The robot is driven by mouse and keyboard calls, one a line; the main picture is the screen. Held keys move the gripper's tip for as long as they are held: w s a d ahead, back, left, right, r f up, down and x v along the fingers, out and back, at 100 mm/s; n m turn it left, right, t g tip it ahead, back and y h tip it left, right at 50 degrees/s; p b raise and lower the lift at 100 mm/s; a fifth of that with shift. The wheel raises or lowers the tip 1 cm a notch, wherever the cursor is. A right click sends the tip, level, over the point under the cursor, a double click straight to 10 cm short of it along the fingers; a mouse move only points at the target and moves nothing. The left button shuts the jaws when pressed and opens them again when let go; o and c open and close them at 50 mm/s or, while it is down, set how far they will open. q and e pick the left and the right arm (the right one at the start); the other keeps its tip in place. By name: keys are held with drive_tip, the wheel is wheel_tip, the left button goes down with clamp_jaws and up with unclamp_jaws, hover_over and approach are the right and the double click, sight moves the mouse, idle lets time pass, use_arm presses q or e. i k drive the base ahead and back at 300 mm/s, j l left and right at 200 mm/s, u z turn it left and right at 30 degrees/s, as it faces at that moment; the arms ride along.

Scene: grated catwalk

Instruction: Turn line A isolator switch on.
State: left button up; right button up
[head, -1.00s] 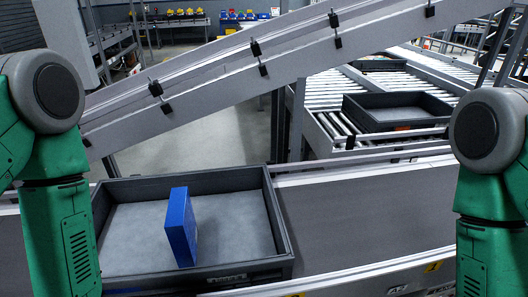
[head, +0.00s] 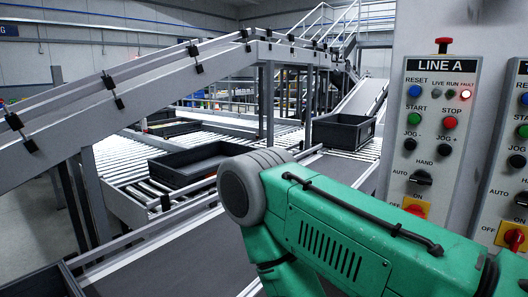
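The LINE A control panel (head: 434,66) is a light plate on a grey cabinet at the right. Near its bottom is the isolator switch (head: 414,208), a red rotary handle on a yellow plate, with OFF printed at its left and ON above it. My green arm covers its lower part, so I cannot tell the handle's position for certain. The arm crosses in front of the panel's lower end; whether it touches is unclear. Neither gripper shows in this view.
A second panel (head: 512,140) with its own yellow isolator plate (head: 513,236) stands at the right edge. Dark totes (head: 342,132) stand on roller conveyors behind. An inclined conveyor (head: 130,85) crosses the left.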

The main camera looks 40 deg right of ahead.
sight(415, 210)
drive_tip(key=z, duration=2.25)
